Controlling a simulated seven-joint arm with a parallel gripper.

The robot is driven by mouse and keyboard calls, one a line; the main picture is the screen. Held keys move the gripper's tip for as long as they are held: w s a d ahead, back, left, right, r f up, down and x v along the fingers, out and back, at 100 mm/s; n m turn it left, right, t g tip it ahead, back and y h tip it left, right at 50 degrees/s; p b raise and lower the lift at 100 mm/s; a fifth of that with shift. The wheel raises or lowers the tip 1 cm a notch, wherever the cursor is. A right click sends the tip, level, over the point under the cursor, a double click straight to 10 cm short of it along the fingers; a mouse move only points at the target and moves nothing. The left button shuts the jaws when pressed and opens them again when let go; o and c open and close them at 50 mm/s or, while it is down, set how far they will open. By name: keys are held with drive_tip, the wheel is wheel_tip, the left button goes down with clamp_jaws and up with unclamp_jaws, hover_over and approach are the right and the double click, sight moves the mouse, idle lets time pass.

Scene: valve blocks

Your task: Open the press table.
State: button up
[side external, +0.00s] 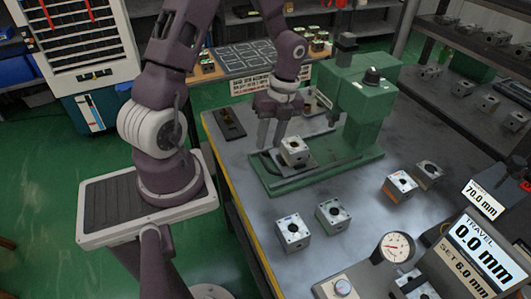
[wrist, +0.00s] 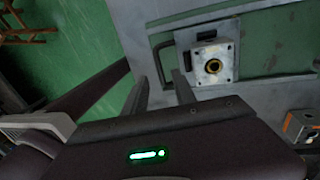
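The green press (side external: 362,100) stands on the grey bench, with its green base reaching left. The press table (side external: 268,163) is a grey sliding plate on that base, and a valve block (side external: 294,152) sits on it. In the wrist view the block (wrist: 212,62) shows a dark, brass-ringed bore on the plate. A dark bar handle (wrist: 156,62) sticks out from the plate's left edge. My gripper (side external: 271,138) points down at the table's left end, close to the block. In the wrist view its fingers (wrist: 162,88) are apart, with nothing between them, near the handle. Contact cannot be told.
Two blocks (side external: 293,232) (side external: 333,215) stand at the front of the bench, and an orange-marked block (side external: 399,186) with another beside it stands right. A dial gauge (side external: 394,247) and displays reading travel 0.0 mm, set 6.0 mm (side external: 478,255) are at front right. Shelves stand behind.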

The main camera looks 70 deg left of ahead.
sight(264, 160)
drive_tip(key=x, duration=0.5)
clamp_jaws()
idle(1.3)
